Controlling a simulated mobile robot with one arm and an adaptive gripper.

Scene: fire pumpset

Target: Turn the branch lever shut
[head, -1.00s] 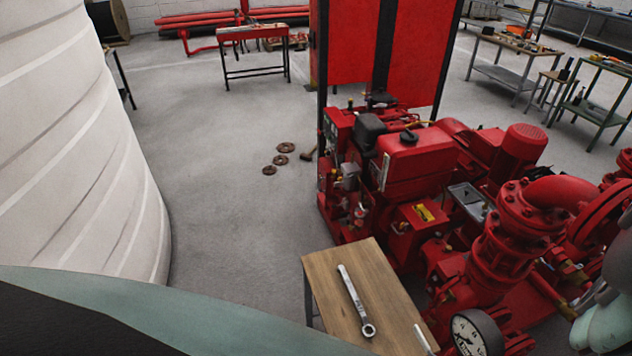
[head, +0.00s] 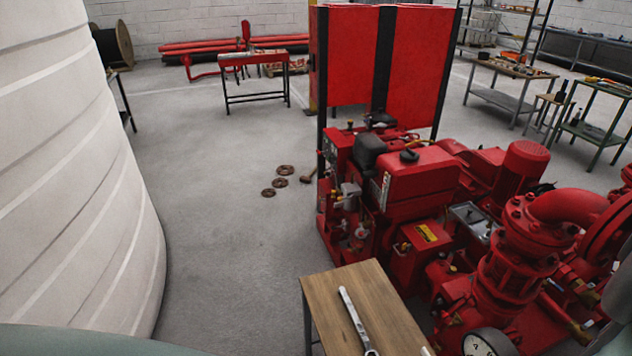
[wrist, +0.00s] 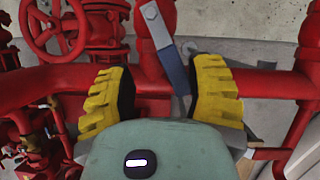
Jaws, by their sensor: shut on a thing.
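The branch lever (wrist: 173,62) is a flat blue-grey bar with a pale end. In the wrist view it slants down from the red pipework to between the two yellow fingers of my gripper (wrist: 165,75). My gripper is shut on its lower part; wide gaps seem to show beside the bar, and the exact contact is hard to see. The gripper and lever are not visible in the head view.
A red handwheel (wrist: 55,28) and red pipes (wrist: 265,84) lie close around my gripper. In the head view, a wooden table (head: 385,305) with a wrench (head: 355,318) stands beside the red pumpset (head: 415,185). A large white tank (head: 75,170) fills the left. Floor between is mostly clear.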

